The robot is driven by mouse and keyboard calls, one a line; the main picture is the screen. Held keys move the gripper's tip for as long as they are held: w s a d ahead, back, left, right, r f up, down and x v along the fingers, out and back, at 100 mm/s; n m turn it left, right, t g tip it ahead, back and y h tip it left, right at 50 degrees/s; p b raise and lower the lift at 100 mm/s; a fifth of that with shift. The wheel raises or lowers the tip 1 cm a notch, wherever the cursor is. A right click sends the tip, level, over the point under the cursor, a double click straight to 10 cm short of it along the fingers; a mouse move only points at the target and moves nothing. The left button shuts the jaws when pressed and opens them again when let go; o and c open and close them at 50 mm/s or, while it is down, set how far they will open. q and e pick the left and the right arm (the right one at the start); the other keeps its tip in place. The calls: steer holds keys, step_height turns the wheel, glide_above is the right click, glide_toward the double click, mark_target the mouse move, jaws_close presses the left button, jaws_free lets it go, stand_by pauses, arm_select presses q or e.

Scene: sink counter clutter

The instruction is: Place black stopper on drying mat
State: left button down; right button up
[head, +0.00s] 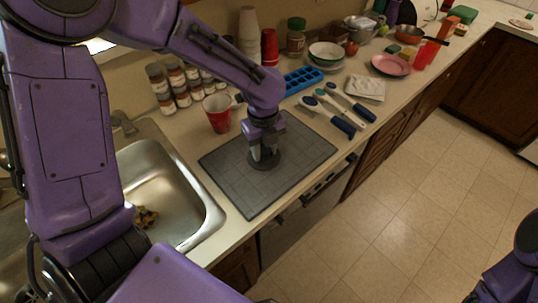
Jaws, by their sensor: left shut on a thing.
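The black stopper (264,161) is a dark round disc over the left-middle part of the grey drying mat (305,150). It lies flat, and I cannot tell whether it touches the mat or is just above it. My left gripper (263,152) points down over the stopper, shut on its raised middle, and hides part of it. The mat lies on the counter just right of the sink. Of my right arm only a purple part shows at the lower right edge; its gripper is not in view.
The steel sink (185,205) is left of the mat. A red cup (217,113) stands behind the mat. Brushes with dark blue handles (335,124) lie by its right corner. A blue ice tray (302,80), spice jars (162,90) and dishes (391,65) line the counter.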

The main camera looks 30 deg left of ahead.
mark_target(269, 150)
arm_select(q)
steer(key=w+f, duration=0.1)
steer(key=w+f+p, duration=0.1)
steer(key=f, duration=0.1)
steer(key=w+f, duration=0.2)
steer(key=shift+a, duration=0.4)
step_height(269, 150, down, 2)
steer(key=shift+f+p, duration=0.25)
steer(key=shift+p, duration=0.75)
steer(key=shift+f, duration=0.3)
steer(key=shift+f, duration=0.1)
steer(key=c, duration=0.7)
jaws_free()
step_height(269, 150, up, 11)
steer(key=b, duration=0.3)
steer(key=shift+s, duration=0.1)
steer(key=shift+r, duration=0.6)
